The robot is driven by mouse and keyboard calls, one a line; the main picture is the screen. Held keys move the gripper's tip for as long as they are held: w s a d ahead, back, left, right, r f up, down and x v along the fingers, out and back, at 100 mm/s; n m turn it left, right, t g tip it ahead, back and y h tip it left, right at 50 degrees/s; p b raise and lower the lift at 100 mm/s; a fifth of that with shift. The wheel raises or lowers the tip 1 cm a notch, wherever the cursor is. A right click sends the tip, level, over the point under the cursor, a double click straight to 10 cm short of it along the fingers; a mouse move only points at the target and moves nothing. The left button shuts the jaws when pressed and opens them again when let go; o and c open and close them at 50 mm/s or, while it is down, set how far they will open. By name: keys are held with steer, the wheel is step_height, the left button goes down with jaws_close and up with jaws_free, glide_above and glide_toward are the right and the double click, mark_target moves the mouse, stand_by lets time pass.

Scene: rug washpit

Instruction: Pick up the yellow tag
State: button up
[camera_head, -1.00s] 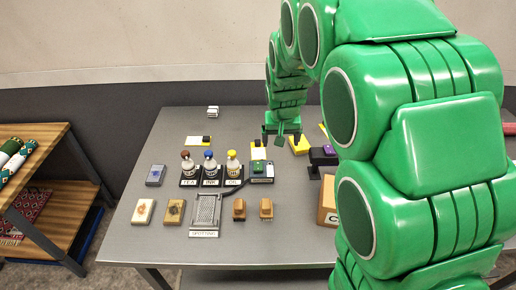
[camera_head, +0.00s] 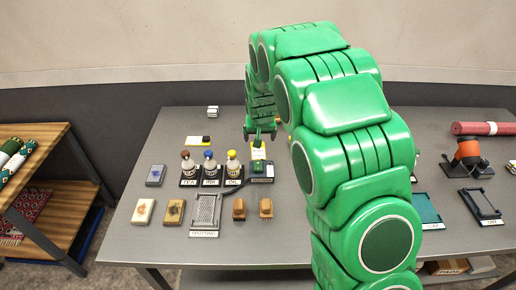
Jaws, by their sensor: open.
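A small yellow piece (camera_head: 257,143), which looks like the yellow tag, lies on a white card (camera_head: 258,153) behind the small black device on the table. My gripper (camera_head: 260,136) is open, its fingers apart, just above and behind that yellow piece in the picture. I cannot tell the height gap, and nothing shows between the fingers. My green arm covers the table to the right of the gripper.
Three capped bottles (camera_head: 209,168) stand in labelled black holders left of the black device (camera_head: 261,171). A grey spotting tray (camera_head: 206,212) and two wooden brushes (camera_head: 239,209) lie in front. An orange-and-black tool (camera_head: 467,152) and a red roll (camera_head: 487,128) are at the right.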

steer(key=shift+a+x, duration=0.15)
steer(key=shift+x, duration=1.3)
steer(key=shift+a+x, duration=0.1)
steer(key=shift+x, duration=1.35)
steer(key=shift+w, duration=0.1)
steer(key=c, duration=1.1)
